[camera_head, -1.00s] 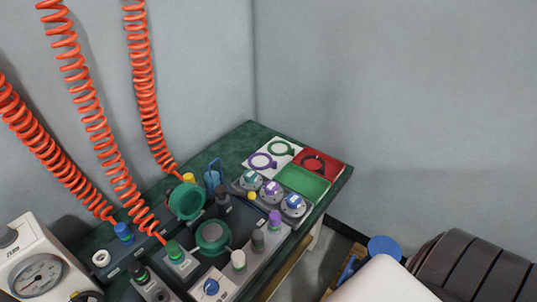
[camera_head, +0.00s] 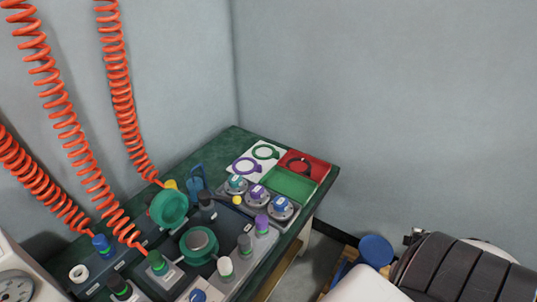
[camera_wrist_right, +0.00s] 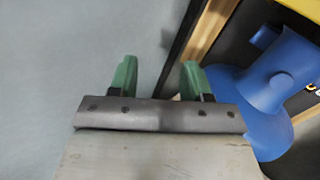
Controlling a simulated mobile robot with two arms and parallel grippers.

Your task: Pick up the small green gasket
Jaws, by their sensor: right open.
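The small green gasket (camera_head: 265,151) is a green ring with tabs. It lies on the white part of a card at the far end of the green table, in the head view. A purple ring gasket (camera_head: 245,165) lies beside it on the white, and a dark ring (camera_head: 299,162) lies on the red part. My right gripper (camera_wrist_right: 157,76) shows in the right wrist view, its two green fingers apart with nothing between them. It is away from the gasket, which that view does not show. My left gripper is not in view.
A green tray (camera_head: 289,182) and several knobs (camera_head: 258,194) stand in front of the gaskets. A teal round lid (camera_head: 168,208) stands up nearby. Orange coiled hoses (camera_head: 122,85) hang at left. A blue object (camera_wrist_right: 262,85) stands close to my right gripper, right of the table.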

